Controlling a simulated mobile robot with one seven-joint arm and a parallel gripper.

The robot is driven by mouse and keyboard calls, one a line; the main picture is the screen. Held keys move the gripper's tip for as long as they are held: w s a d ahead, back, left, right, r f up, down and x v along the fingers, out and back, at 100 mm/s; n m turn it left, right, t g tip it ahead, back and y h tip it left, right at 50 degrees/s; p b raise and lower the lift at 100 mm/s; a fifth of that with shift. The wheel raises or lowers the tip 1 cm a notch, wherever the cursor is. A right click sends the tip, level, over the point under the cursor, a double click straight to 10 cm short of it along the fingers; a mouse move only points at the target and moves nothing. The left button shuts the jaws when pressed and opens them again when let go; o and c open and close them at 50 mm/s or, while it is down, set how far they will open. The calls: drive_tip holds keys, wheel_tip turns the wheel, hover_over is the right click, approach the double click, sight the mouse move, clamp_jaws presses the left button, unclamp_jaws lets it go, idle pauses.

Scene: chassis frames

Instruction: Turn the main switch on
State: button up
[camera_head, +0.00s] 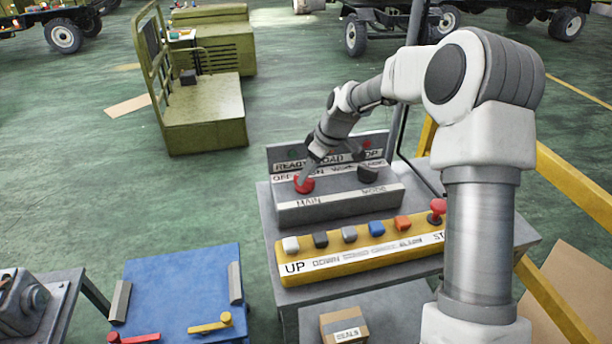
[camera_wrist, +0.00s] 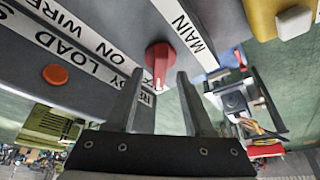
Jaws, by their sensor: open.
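The main switch (camera_head: 304,184) is a red rotary knob on the grey control panel (camera_head: 330,213), above the label MAIN. In the wrist view the red knob (camera_wrist: 159,57) is near the upper middle, its narrow grip pointing down the picture. My gripper (camera_head: 313,170) is at the knob, over the left part of the panel. In the wrist view my gripper (camera_wrist: 159,78) is open, with one fingertip on each side of the knob's grip. I cannot tell whether either finger touches it.
A black knob (camera_head: 368,174) above MODE sits to the right. A yellow button bar (camera_head: 340,262) with several buttons and a red mushroom button (camera_head: 437,207) stands in front.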

drive_tip(key=shift+x, duration=1.15)
clamp_jaws()
